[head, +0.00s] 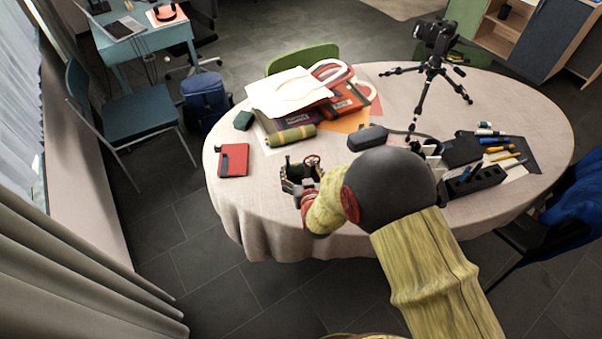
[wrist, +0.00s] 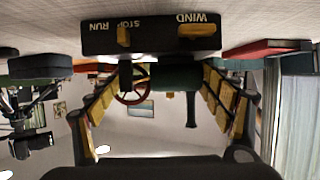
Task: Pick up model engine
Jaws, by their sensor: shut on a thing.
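The model engine has a dark base marked STOP, RUN and WIND, a dark green cylinder and a red wheel. In the head view the model engine (head: 313,162) is at the table's near edge, partly hidden by my gripper (head: 298,182). In the wrist view, which is upside down, the model engine (wrist: 150,35) sits between the yellow-padded fingers of my gripper (wrist: 166,80). The fingers are shut on its body. Its base is close to the tablecloth; I cannot tell whether it touches.
A red notebook (head: 233,160) lies to the left. A striped roll (head: 291,136), a dark case (head: 368,138) and a pile of books (head: 343,98) are behind. A camera tripod (head: 428,85) stands at the back right. A black pen organizer (head: 474,181) is right of my arm.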

